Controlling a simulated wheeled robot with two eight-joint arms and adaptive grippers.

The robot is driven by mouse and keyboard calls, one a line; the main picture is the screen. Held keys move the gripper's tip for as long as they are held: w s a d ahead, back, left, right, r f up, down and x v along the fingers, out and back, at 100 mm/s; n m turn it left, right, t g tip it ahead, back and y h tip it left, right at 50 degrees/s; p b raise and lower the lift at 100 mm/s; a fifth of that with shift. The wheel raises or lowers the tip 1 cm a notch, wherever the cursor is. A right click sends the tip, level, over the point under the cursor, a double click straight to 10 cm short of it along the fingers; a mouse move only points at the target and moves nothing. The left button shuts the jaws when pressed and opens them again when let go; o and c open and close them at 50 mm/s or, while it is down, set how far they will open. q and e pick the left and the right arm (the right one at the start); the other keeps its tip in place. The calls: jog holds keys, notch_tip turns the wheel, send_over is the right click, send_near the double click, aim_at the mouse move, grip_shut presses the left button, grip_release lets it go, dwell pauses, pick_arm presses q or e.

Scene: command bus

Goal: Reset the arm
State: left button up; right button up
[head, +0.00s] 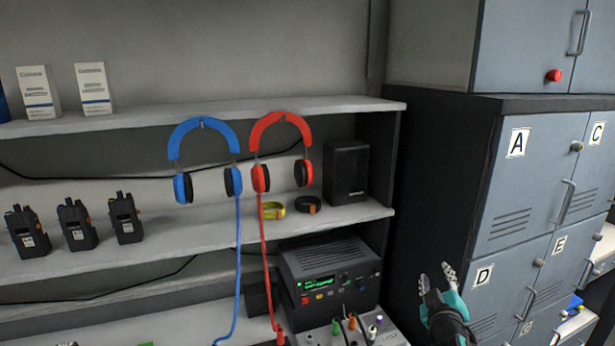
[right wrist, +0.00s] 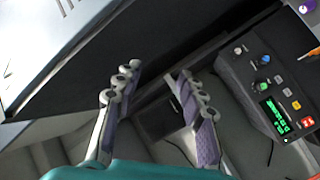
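My right gripper (head: 436,278) is at the lower right of the head view, in front of the dark side of the locker cabinet. Its fingers point up and stand apart with nothing between them. The right wrist view also shows the two open, empty fingers (right wrist: 155,88). My left gripper is not in the head view.
Blue headphones (head: 203,128) and red headphones (head: 281,123) hang at the shelf, cords down. A radio unit (head: 330,270) stands left of my right gripper. Several walkie-talkies (head: 76,225) stand on the left shelf. Lettered lockers (head: 530,180) are at the right.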

jog(key=s+a+f+m+g+y, duration=0.1)
jog(key=s+a+f+g, duration=0.2)
jog(key=s, duration=0.5)
jog(key=s+a+f+m+g+y, duration=0.2)
jog(key=s+a+f, duration=0.4)
jog(key=s, duration=0.3)
jog(key=s+a+f+m+g+y, duration=0.1)
jog(key=s+a+f+g, duration=0.3)
jog(key=s, duration=0.5)
notch_tip(320, 180, down, 2)
jog(key=shift+a+f+m+y, duration=0.2)
jog(key=shift+f+m+y, duration=0.1)
jog(key=shift+m, duration=0.3)
